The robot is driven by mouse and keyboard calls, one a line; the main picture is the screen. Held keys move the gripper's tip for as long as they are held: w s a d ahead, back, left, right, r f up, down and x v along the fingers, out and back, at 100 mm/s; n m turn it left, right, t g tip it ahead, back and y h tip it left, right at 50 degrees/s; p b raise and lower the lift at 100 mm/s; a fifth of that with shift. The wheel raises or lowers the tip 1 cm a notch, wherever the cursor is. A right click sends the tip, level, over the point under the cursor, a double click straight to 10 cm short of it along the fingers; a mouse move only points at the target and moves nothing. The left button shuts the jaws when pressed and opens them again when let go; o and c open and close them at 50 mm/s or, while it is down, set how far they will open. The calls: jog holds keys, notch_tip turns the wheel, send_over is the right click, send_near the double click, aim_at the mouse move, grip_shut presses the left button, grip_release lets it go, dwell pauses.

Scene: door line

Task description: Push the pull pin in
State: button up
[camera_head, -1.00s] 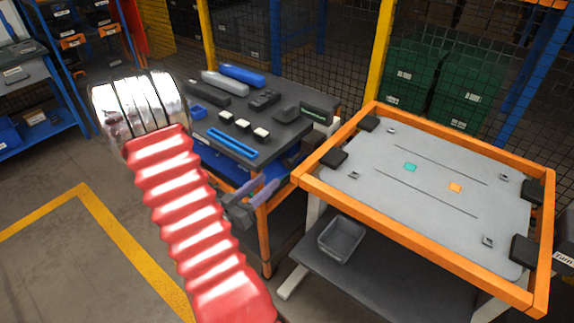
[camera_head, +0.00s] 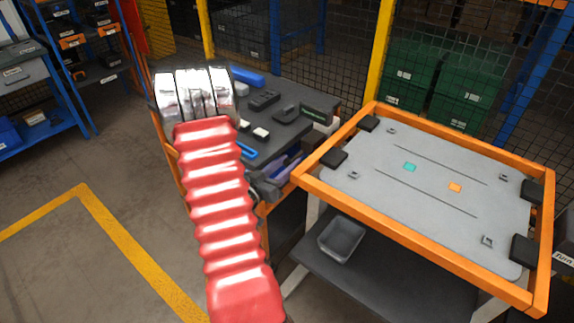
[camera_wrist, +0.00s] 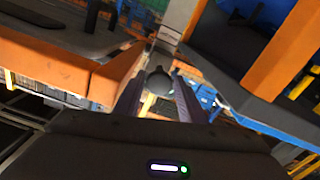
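A dark round knob (camera_wrist: 159,82), which looks like the pull pin's head, shows in the wrist view between the tips of my gripper (camera_wrist: 158,88). The two purple-grey fingers are apart, with a gap on each side of the knob. I cannot tell how far the pin stands out, as its shaft is hidden behind the knob. In the head view, my gripper (camera_head: 286,168) is partly hidden behind my red arm, near the left corner of the orange-framed table. The pin cannot be made out there.
The orange-framed table (camera_head: 430,271) with a grey plate stands at right. A dark workbench (camera_head: 292,92) with small parts stands behind my arm. A grey bin (camera_head: 341,238) sits on the lower shelf. Orange beams (camera_wrist: 45,66) flank the knob in the wrist view.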

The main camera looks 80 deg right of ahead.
jog(key=shift+d, duration=0.15)
grip_shut()
dwell(0.4)
